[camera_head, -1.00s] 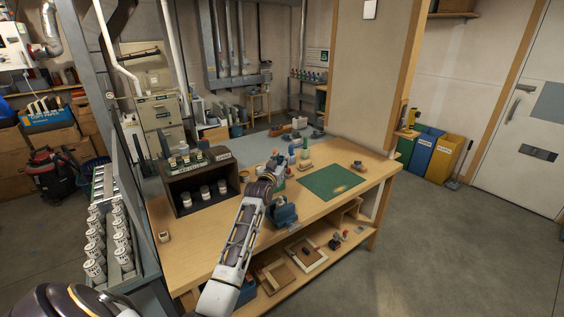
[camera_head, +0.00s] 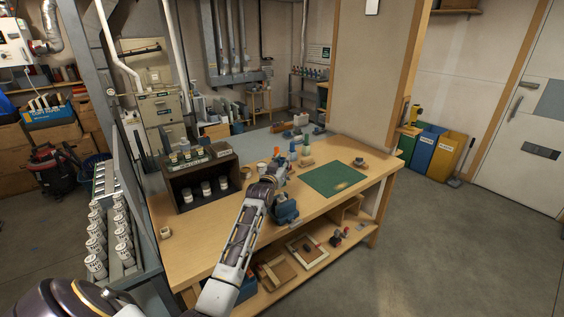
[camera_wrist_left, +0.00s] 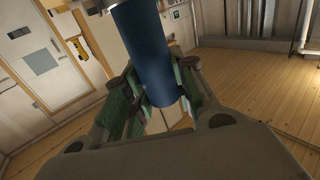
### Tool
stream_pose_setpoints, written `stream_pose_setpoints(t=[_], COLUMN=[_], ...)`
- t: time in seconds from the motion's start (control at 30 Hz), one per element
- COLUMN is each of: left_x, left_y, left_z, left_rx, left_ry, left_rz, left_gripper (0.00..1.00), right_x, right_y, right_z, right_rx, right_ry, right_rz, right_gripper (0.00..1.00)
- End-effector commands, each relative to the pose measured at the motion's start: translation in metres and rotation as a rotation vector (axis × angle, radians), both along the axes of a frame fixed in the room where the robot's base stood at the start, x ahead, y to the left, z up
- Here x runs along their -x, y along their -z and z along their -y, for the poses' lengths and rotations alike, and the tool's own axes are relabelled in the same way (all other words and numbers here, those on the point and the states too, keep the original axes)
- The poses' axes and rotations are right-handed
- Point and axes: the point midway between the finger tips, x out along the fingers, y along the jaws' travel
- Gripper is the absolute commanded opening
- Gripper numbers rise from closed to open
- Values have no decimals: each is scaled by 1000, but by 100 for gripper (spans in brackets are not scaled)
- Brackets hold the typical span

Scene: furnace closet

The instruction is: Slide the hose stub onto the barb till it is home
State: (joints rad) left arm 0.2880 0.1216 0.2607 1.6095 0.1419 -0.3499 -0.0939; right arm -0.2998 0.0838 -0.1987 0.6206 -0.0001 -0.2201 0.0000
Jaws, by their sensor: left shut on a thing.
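My left gripper (camera_head: 279,172) is over the workbench, behind the blue vise-like block (camera_head: 287,211). In the left wrist view the gripper (camera_wrist_left: 160,100) is shut on a thick blue cylinder, which looks like the hose stub (camera_wrist_left: 145,45). In the head view I cannot make out the stub clearly at the gripper. I cannot pick out the barb in either view, nor tell whether the stub touches it. My right gripper is not in view.
A dark open box (camera_head: 205,185) with white jars stands left on the bench (camera_head: 215,235). Small bottles (camera_head: 293,148) stand just beyond the gripper. A green mat (camera_head: 335,178) lies to the right, mostly clear. Frames and blocks lie on the lower shelf (camera_head: 330,255).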

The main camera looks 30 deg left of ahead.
Motion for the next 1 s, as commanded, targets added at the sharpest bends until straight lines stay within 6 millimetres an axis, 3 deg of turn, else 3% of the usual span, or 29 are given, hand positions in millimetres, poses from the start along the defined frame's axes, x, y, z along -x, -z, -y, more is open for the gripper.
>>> stream_pose_setpoints(t=[0.6, 1.0], left_x=[0, 0], left_y=[38, 51], left_z=[0, 0], left_rx=[-1, -1], left_ry=[0, 0], left_rz=[1, 1], left_gripper=[2, 2], right_x=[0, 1], right_y=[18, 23], right_z=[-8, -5], right_rx=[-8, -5], right_ry=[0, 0], right_rz=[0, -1], right_gripper=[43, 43])
